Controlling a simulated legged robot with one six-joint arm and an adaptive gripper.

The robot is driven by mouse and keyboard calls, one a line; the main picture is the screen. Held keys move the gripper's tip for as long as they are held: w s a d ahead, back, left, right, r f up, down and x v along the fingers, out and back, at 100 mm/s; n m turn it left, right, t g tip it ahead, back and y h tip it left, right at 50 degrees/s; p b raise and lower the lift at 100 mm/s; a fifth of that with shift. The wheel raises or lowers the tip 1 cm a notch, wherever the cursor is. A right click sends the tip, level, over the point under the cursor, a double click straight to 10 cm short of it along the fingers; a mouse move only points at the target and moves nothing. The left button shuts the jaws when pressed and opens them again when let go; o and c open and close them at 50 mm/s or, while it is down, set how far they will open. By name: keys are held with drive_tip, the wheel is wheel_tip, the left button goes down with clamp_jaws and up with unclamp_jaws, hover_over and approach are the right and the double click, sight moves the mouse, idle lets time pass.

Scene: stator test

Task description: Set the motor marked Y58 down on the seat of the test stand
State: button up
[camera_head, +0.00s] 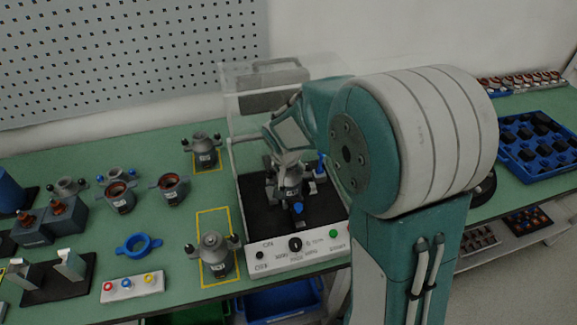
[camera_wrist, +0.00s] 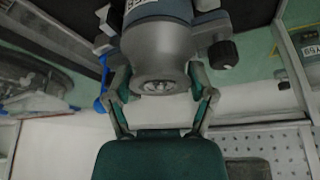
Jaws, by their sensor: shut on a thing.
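The test stand has a black bed (camera_head: 260,211) and a white front panel with a knob and buttons. My gripper (camera_head: 286,160) is over the bed, shut on a grey motor (camera_head: 291,180). In the wrist view my gripper's fingers (camera_wrist: 163,92) close on either side of that motor's rounded end (camera_wrist: 160,50). A white label on it is cut by the top edge, so its full marking cannot be read. The motor is low among the stand's fixtures. The seat is hidden under it, and I cannot tell whether they touch.
A clear cover (camera_head: 240,120) stands raised behind the bed. Another motor (camera_head: 213,254) stands in a yellow-marked area left of the stand; one more (camera_head: 203,152) stands farther back. A blue ring (camera_head: 139,245) and a button box (camera_head: 133,287) lie left. A blue tray (camera_head: 540,150) is far right.

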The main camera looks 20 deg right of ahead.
drive_tip(key=o, duration=1.3)
drive_tip(key=shift+c, duration=0.2)
drive_tip(key=shift+r, duration=0.35)
drive_tip(key=v, duration=1.1)
drive_tip(key=s+r+n+y, duration=0.1)
drive_tip(key=s+r+n, duration=0.1)
drive_tip(key=s, duration=0.8)
drive_tip(key=s+d+r+n+t, duration=0.1)
drive_tip(key=s+r+n, duration=0.1)
drive_tip(key=s, duration=0.9)
drive_tip(key=shift+s+d+n+t+y, duration=0.25)
drive_tip(key=shift+d+n+t+y, duration=0.05)
drive_tip(key=shift+d+y, duration=0.1)
